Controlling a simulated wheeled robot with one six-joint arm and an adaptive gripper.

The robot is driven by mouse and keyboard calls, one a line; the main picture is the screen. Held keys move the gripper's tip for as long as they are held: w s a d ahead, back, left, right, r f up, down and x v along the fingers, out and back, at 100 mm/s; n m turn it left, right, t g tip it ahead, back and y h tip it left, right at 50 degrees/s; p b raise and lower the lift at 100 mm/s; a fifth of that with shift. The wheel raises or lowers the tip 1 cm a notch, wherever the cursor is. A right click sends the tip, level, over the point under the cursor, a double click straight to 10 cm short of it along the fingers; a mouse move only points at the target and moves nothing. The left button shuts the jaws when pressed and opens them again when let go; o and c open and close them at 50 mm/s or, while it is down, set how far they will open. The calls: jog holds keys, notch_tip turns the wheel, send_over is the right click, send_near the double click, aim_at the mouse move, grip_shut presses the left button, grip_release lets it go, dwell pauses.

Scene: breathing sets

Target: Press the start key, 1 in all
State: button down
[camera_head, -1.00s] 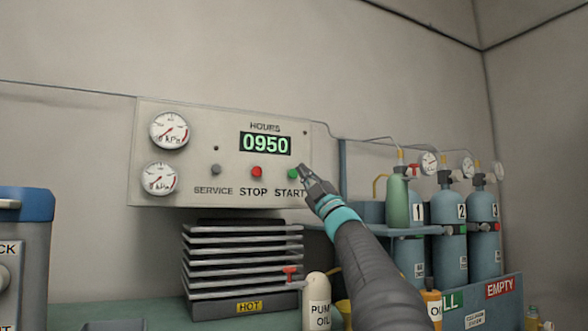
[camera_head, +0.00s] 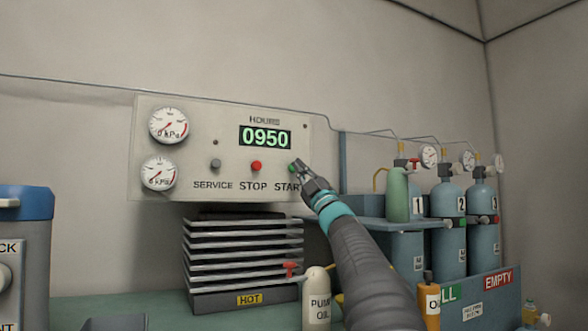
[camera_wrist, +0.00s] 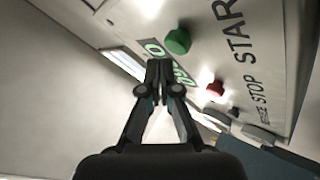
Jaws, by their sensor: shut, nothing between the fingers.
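The grey control panel (camera_head: 205,110) on the wall carries a row of keys: a grey service key (camera_head: 216,164), a red stop key (camera_head: 256,166) and a green start key (camera_head: 291,168). The display (camera_head: 265,138) reads 0950 under HOURS. My gripper (camera_head: 297,165) is shut and empty, its tips overlapping the start key and partly hiding it. In the wrist view the green start key (camera_wrist: 178,41) stands out whole, just above and right of my shut fingertips (camera_wrist: 158,64). The red stop key (camera_wrist: 216,88) is further right. I cannot tell the exact gap to the panel.
Two gauges (camera_head: 168,126) sit at the panel's left. Below it stand a stack of cooling fins (camera_head: 240,250) marked HOT and a pump oil bottle (camera_head: 316,300). Several blue cylinders (camera_head: 448,210) stand right of my arm. The wall above the panel is clear.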

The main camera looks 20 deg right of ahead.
jog(key=shift+w, duration=0.1)
dwell(0.7)
jog(key=shift+w+p, duration=0.3)
jog(key=shift+w, duration=0.05)
jog(key=shift+w+p, duration=0.35)
jog(key=shift+w, duration=0.25)
dwell(0.9)
jog(key=shift+s, duration=0.1)
jog(key=shift+s+b, duration=0.7)
jog(key=shift+s, duration=0.2)
